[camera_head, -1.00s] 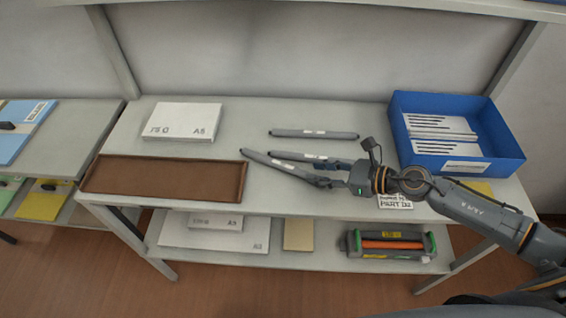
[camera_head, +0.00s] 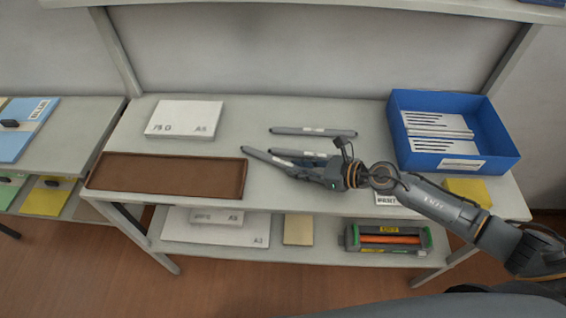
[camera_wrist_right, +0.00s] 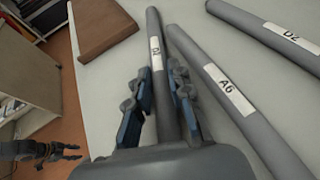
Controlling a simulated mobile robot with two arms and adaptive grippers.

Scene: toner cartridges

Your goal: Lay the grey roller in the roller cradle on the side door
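Three grey rollers with white labels lie on the table. The back one (camera_head: 314,131), labelled D2 (camera_wrist_right: 290,38), is apart from my right gripper. The middle one (camera_head: 298,152), labelled A6 (camera_wrist_right: 226,86), lies just beside the gripper. The front one (camera_head: 258,155), its label hard to read, also shows in the right wrist view (camera_wrist_right: 156,50). My right gripper (camera_wrist_right: 160,85) is open, its fingers on either side of this front roller with narrow gaps. My left gripper (camera_wrist_right: 70,152) is small in the right wrist view, its fingers apart and empty. No side door or cradle shows.
A brown tray (camera_head: 240,180) is at the front left, behind it a white paper pack (camera_head: 184,118). A blue bin (camera_head: 470,178) with white packs stands at the right. On the lower shelf is a dark unit with an orange roller (camera_head: 390,239). The table's middle back is free.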

